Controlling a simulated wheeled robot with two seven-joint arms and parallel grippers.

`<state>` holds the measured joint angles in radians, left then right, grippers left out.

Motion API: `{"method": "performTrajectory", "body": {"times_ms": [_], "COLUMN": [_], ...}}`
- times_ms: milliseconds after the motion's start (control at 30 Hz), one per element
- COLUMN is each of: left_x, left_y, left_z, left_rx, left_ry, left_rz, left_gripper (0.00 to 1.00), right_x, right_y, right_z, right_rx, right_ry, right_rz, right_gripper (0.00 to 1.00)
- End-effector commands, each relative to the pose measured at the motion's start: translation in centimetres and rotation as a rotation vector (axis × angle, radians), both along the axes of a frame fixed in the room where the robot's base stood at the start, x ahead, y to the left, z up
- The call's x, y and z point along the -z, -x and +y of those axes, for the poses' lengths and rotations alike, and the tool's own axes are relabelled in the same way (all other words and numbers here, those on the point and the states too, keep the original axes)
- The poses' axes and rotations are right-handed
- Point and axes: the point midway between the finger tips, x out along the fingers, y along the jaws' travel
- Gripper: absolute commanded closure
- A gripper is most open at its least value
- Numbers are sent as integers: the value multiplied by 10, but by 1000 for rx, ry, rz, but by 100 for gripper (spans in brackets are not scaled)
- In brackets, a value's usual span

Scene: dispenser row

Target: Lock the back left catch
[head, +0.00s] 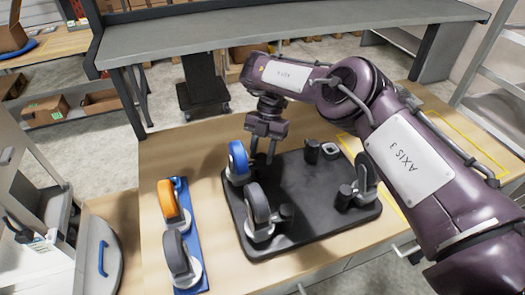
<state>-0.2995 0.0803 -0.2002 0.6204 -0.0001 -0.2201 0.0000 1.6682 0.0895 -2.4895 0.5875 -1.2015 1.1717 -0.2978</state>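A black base plate (300,225) lies on the wooden table and bears upright wheel-like units. At its back left stands a unit with a blue wheel (238,160). I cannot make out the back left catch; it may be hidden by my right gripper. My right gripper (262,158) points down just right of the blue wheel, over the plate's back left part. Its two fingers look apart, with nothing clearly between them. Black knob-like catches show beside the front left unit (286,211) and the right unit (345,195). My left gripper is not in view.
A blue strip (190,235) with an orange-wheeled and a grey-wheeled unit lies left of the plate. A black post (312,150) stands at the plate's back right. My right arm covers the table's right side. A grey bench (280,35) stands behind.

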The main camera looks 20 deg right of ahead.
Motion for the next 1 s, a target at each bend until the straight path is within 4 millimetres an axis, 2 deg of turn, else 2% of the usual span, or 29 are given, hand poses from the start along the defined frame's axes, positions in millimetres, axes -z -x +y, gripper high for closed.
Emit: {"method": "performTrajectory", "body": {"times_ms": [33, 133, 400, 533, 667, 800, 833, 1000], "left_x": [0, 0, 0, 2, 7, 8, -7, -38], "left_y": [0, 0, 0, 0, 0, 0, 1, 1], "left_z": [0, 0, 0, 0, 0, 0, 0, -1], "left_rx": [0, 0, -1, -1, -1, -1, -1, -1], "left_ry": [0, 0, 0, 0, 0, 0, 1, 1], "left_rz": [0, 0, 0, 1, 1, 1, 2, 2], "left_gripper": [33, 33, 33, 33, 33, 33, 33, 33], "right_x": [1, 1, 0, -8, -29, -65, -79, -112], "right_y": [1, 0, 0, -1, -1, -1, 0, 0], "right_z": [1, 1, 0, -1, -1, 0, 0, 0], "right_rx": [-1, 0, 1, 2, 2, 1, 2, 2], "right_ry": [-1, 0, 2, 3, 3, 4, 3, 3], "right_rz": [2, 1, 0, -2, -4, -5, -2, 1], "right_gripper": [59, 46, 46, 46, 46, 46, 46, 46]}}
